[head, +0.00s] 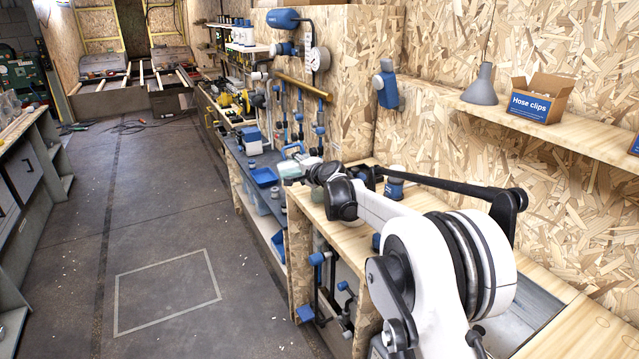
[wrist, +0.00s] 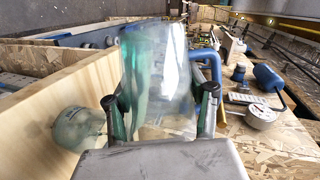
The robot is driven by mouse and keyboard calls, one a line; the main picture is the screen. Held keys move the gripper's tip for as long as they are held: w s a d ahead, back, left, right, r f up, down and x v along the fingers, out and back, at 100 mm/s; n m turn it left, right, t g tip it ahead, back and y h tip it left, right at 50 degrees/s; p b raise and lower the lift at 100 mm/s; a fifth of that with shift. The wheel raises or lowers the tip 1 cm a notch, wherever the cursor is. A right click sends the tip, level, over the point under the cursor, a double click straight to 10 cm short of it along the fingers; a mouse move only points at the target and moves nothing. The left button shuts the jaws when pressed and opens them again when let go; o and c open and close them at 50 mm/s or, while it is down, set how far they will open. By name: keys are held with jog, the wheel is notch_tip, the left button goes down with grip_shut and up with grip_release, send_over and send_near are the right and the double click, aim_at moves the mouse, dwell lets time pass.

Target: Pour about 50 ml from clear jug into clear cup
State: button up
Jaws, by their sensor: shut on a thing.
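In the wrist view, a clear jug (wrist: 160,70) with a green tint stands between the two fingers of my gripper (wrist: 161,98). My gripper is shut on the jug. A blue curved piece (wrist: 207,58), perhaps the jug's handle, shows at its right side. A clear, rounded cup (wrist: 80,126) is left of the left finger, apart from the jug, against pale wood. I cannot tell the liquid level in either. In the head view, my gripper (head: 297,173) is at the far end of the arm over the bench, with a small pale green shape around it.
The wooden bench (head: 345,236) runs beneath my arm. A blue tray (head: 264,177) and a blue-lidded container (head: 251,140) stand farther back. A shelf with a hose clips box (head: 538,98) is at right. The floor at left is clear.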

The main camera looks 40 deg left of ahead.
jog(key=shift+w+d+r+m, duration=0.1)
jog(key=shift+w+r+m, duration=0.1)
jog(key=shift+w+m, duration=0.1)
dwell(0.7)
jog(key=shift+y+b, duration=0.3)
jog(key=shift+s+r, duration=0.1)
jog(key=shift+s+a+f+n+h+p, duration=0.25)
jog(key=shift+s+a+n+h+p, duration=0.15)
jog(key=shift+p, duration=0.25)
jog(key=shift+s+a+f+n, duration=0.15)
jog(key=shift+s+f+n, duration=0.1)
jog(key=shift+f+n, duration=0.05)
jog(key=shift+f+n+t+h+b, duration=0.3)
jog(key=shift+f+n+h+b, duration=0.1)
jog(key=shift+f+n+b, duration=0.15)
jog(key=shift+r, duration=0.1)
jog(key=shift+r, duration=0.1)
